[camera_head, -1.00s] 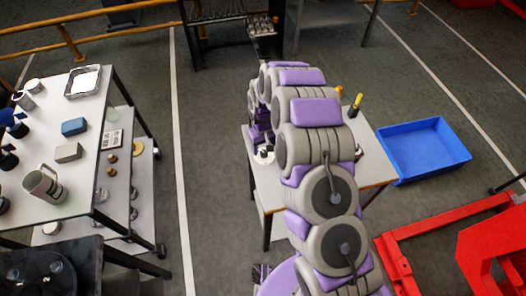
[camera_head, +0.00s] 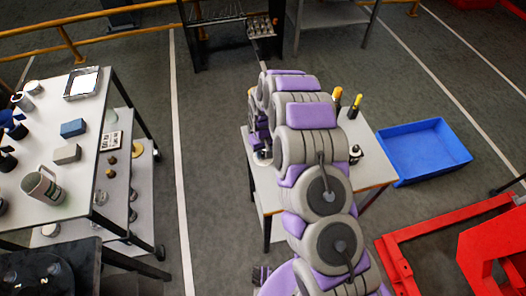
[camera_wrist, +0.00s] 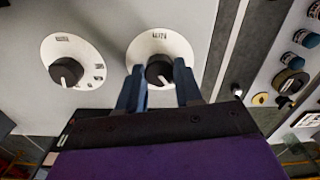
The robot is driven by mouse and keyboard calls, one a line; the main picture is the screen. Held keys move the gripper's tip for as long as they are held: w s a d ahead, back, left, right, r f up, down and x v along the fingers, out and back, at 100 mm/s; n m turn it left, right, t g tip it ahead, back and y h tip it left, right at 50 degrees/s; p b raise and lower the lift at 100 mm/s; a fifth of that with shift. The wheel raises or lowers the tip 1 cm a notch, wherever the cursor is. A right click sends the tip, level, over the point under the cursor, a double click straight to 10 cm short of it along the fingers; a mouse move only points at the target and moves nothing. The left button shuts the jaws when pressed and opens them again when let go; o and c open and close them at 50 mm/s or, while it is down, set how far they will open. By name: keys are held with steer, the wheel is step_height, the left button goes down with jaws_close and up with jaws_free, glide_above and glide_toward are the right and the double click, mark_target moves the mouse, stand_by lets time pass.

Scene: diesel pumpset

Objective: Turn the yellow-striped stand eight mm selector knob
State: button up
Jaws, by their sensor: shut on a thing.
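In the wrist view, a grey panel carries two black knobs on round white dials. My gripper (camera_wrist: 157,70) has its two blue-grey fingers on either side of the right selector knob (camera_wrist: 159,69) and is shut on it. The fingers and the dark gripper body hide the lower part of that dial. The left knob (camera_wrist: 66,72) is free, its white pointer line aimed downward. The dial marks are too small to read surely, and no yellow stripe shows near the knobs. In the head view, my own arm hides my gripper.
Several buttons and small knobs (camera_wrist: 290,82) sit on the panel's right side. In the head view, a small table (camera_head: 375,165) lies under my arm, with a blue bin (camera_head: 425,148) and a red frame (camera_head: 400,265) to its right. Clear floor separates it from the left table (camera_head: 62,195).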

steer(key=shift+c, duration=0.8)
steer(key=shift+r+m+p, duration=0.1)
steer(key=shift+m+p, duration=0.2)
steer(key=shift+p, duration=0.05)
steer(key=shift+m+p, duration=0.5)
steer(key=shift+m, duration=0.1)
steer(key=shift+m+p, duration=1.45)
steer(key=shift+m, duration=1.05)
steer(key=o, duration=1)
steer(key=shift+o, duration=0.2)
